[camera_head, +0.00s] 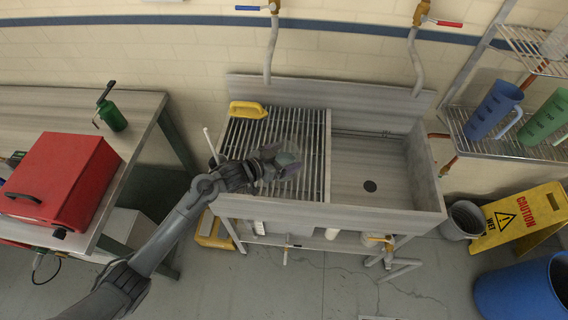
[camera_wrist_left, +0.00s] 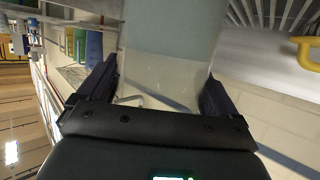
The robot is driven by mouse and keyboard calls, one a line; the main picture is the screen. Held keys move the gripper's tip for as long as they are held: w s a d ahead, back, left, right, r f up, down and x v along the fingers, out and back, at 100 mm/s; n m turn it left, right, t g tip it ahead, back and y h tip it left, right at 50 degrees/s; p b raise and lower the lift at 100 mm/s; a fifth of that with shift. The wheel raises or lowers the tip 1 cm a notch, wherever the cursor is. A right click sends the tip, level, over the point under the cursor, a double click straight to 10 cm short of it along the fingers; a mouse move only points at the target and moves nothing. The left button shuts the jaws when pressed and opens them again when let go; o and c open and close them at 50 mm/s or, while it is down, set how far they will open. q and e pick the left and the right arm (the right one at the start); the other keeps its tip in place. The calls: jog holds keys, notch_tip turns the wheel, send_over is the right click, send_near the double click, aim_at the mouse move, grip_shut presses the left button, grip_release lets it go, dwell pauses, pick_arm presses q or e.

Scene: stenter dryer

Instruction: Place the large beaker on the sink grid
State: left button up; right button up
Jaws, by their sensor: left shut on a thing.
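The sink grid (camera_head: 260,128), a rack of metal bars, covers the left half of the steel sink. My left gripper (camera_head: 282,163) reaches in over the grid's right part. It is shut on the large beaker, a clear, see-through vessel (camera_wrist_left: 165,75) between the two fingers in the left wrist view. In the head view the beaker is faint against the bars, and I cannot tell whether its base touches them. The grid's bars (camera_wrist_left: 265,12) show at the upper right of the wrist view. My right gripper is not in view.
A yellow object (camera_head: 248,109) lies at the grid's back left corner. The open sink basin (camera_head: 370,165) is to the right. Two taps (camera_head: 270,50) hang above. A rack with blue (camera_head: 494,110) and green jugs stands right; a red box (camera_head: 62,180) sits left.

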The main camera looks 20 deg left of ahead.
pick_arm(q)
jog(key=shift+f, duration=1.9)
jog(key=shift+f, duration=0.2)
jog(key=o, duration=1.1)
jog(key=shift+f, duration=0.1)
